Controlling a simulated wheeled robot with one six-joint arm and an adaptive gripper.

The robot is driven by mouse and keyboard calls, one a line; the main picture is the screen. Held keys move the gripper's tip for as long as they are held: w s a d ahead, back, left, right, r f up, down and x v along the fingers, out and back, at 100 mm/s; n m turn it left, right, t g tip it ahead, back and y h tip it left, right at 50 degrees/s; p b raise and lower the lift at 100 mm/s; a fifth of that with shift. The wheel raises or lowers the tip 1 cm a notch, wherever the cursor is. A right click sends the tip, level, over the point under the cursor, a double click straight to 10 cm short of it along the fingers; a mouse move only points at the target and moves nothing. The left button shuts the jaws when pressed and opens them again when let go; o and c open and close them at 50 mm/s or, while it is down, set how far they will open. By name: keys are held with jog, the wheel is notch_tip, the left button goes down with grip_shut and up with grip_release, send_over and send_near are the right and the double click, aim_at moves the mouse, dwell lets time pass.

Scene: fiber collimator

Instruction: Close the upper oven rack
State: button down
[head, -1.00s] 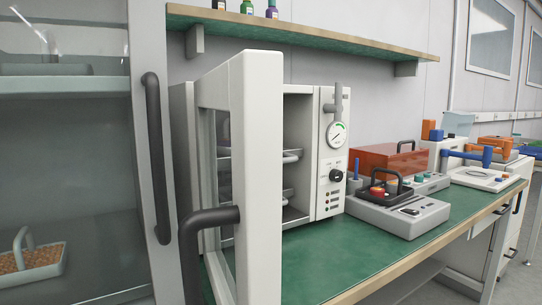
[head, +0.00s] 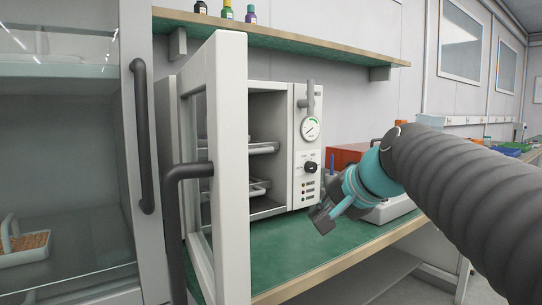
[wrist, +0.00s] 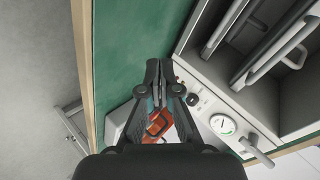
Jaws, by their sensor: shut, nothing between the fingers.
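The oven (head: 292,150) stands on the green bench with its white-framed door (head: 232,150) swung open towards me. Inside are an upper rack (head: 262,148) and a lower rack (head: 258,187), partly hidden by the door. In the wrist view the upper rack's handle (wrist: 276,52) is at the right, and the lower rack (wrist: 222,28) is left of it. How far each rack sticks out is hard to tell. My gripper (head: 320,222) is shut and empty, in front of the oven's control panel at its lower right. In the wrist view its fingertips (wrist: 153,66) are apart from both racks.
The control panel has a pressure gauge (head: 311,128) and a black knob (head: 310,167). The door's dark handle (head: 178,215) juts towards me. A glass-fronted cabinet (head: 70,180) stands at the left. An orange-lidded device (head: 345,155) sits right of the oven, partly behind my arm.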

jog(key=w+r+m+t+y+b, duration=0.2)
jog(key=w+r+m+t+y, duration=0.15)
jog(key=w+r, duration=0.85)
send_near(268, 144)
jog(key=f+x, duration=0.1)
jog(key=x, duration=0.5)
jog(key=shift+w+a+f+g+p, duration=0.15)
jog(key=shift+w+a+g+p, duration=0.1)
jog(key=shift+w+p, duration=0.15)
jog(key=shift+d, duration=0.1)
jog(key=w+p, duration=0.1)
jog(key=w+a+p, duration=0.2)
jog(key=shift+w+a+p, duration=0.25)
jog(key=shift+w+p, duration=0.05)
jog(key=shift+w, duration=0.05)
